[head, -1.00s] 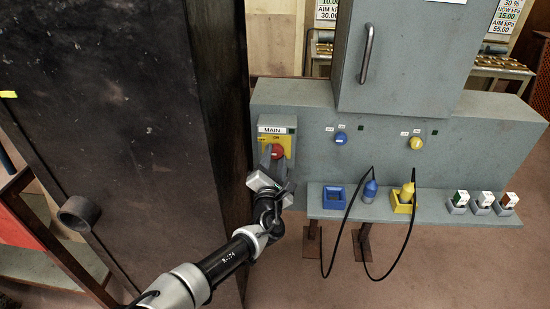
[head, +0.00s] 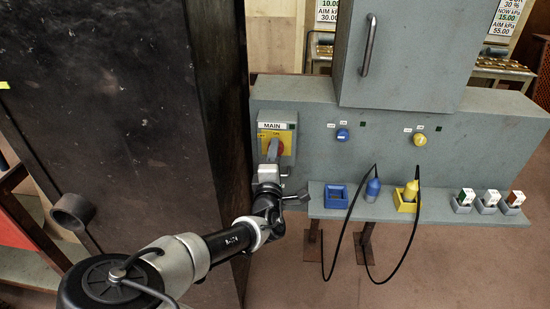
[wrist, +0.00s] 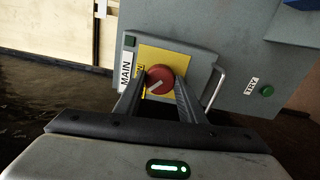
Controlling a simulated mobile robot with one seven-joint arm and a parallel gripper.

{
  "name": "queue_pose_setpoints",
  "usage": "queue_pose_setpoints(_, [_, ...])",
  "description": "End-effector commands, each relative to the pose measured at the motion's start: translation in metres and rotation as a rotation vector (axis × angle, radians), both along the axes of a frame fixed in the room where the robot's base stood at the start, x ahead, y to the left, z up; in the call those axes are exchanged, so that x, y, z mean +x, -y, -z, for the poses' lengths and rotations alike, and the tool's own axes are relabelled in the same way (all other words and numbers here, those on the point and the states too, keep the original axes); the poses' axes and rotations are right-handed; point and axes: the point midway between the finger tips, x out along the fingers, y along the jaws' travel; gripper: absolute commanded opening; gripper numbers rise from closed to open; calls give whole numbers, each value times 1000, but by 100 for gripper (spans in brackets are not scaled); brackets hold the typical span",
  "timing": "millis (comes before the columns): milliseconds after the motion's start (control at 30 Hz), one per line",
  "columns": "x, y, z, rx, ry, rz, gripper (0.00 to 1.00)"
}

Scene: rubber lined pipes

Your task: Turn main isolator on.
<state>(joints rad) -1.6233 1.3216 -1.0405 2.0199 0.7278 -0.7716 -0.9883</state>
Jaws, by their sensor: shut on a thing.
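The main isolator is a red rotary knob (wrist: 159,80) on a yellow plate (wrist: 182,60), with a white MAIN label (wrist: 125,69) beside it in the wrist view. A pale line on the knob runs slantwise. In the head view, my gripper (head: 273,156) reaches the isolator box (head: 290,144) from below and partly hides the red knob.
A dark green square (wrist: 130,41) sits beside the MAIN label. A metal handle (wrist: 215,88) and a green TRY button (wrist: 267,90) are nearby. A dark cabinet (head: 120,120) stands close on the left.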

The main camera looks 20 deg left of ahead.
Motion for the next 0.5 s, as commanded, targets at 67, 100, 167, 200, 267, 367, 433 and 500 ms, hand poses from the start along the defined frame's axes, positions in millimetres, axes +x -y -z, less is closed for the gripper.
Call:
queue_pose_setpoints(67, [1, 1, 0, 77, -14, 2, 14])
queue_pose_setpoints(100, [1, 1, 0, 115, -23, 2, 14])
queue_pose_setpoints(167, [1, 1, 0, 170, -35, 3, 14])
queue_pose_setpoints(200, [1, 1, 0, 208, -42, 3, 14])
queue_pose_setpoints(267, [1, 1, 0, 263, -55, 3, 14])
queue_pose_setpoints(367, [1, 1, 0, 356, -75, 2, 14])
queue_pose_setpoints(433, [2, 1, 0, 420, -89, 3, 14])
queue_pose_setpoints(500, [1, 1, 0, 482, -102, 2, 14])
